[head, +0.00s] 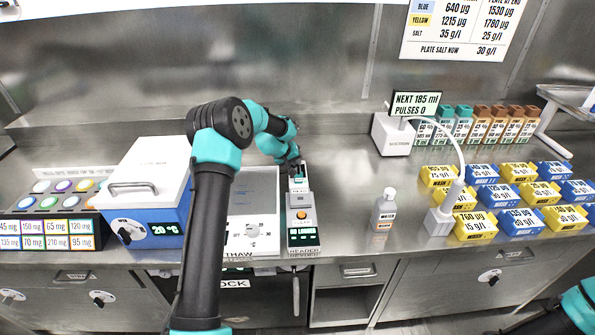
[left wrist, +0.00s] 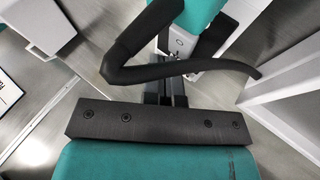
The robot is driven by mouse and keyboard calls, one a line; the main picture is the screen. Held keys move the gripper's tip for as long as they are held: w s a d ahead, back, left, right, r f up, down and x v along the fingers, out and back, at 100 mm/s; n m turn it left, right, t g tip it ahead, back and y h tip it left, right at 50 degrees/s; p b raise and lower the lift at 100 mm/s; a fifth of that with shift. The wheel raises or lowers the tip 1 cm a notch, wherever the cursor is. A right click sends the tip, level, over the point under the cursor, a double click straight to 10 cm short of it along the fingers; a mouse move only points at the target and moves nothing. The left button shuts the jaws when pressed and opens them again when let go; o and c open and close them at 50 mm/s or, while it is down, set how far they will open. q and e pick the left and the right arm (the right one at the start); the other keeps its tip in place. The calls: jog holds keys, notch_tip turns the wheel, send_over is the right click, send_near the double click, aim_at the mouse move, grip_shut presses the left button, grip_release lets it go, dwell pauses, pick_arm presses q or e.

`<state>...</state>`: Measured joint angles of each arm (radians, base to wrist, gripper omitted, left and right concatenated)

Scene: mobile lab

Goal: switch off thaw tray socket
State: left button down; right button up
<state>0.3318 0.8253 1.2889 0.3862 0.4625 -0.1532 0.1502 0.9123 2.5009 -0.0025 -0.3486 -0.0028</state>
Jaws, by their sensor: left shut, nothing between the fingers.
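The thaw tray (head: 262,190) is a pale flat panel on the bench, partly behind my left arm in the head view. A white rotary knob (head: 252,230) with small markings sits on its front part; its setting is too small to read surely. A partly covered "THAW" label is on the bench edge below. My left gripper (head: 297,172) is shut and empty, to the right of the tray, at the back end of the narrow reader device (head: 302,215). I cannot tell whether it touches the device. The left wrist view shows mostly my own wrist and a dark curved piece.
A blue-and-white box (head: 150,190) with a temperature display stands left of the tray. A small bottle (head: 384,210) and a white plug-like unit (head: 440,215) stand right of the reader. Yellow and blue boxes (head: 480,173) fill the right. Bench between reader and bottle is clear.

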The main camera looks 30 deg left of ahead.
pick_arm(q)
jog(key=shift+f, duration=0.3)
jog(key=shift+s+f, duration=0.1)
jog(key=shift+f, duration=0.15)
dwell(0.5)
jog(key=shift+r, duration=0.1)
jog(key=shift+r, duration=0.55)
dwell(0.4)
jog(key=shift+w+a+r, duration=0.1)
jog(key=shift+w+r, duration=0.05)
jog(key=shift+r, duration=0.7)
jog(key=shift+w+a+r, duration=0.1)
jog(key=shift+w+r, duration=0.1)
jog(key=shift+r, duration=0.6)
jog(key=shift+w+a+r, duration=0.1)
jog(key=shift+w+r, duration=0.05)
jog(key=shift+r, duration=0.7)
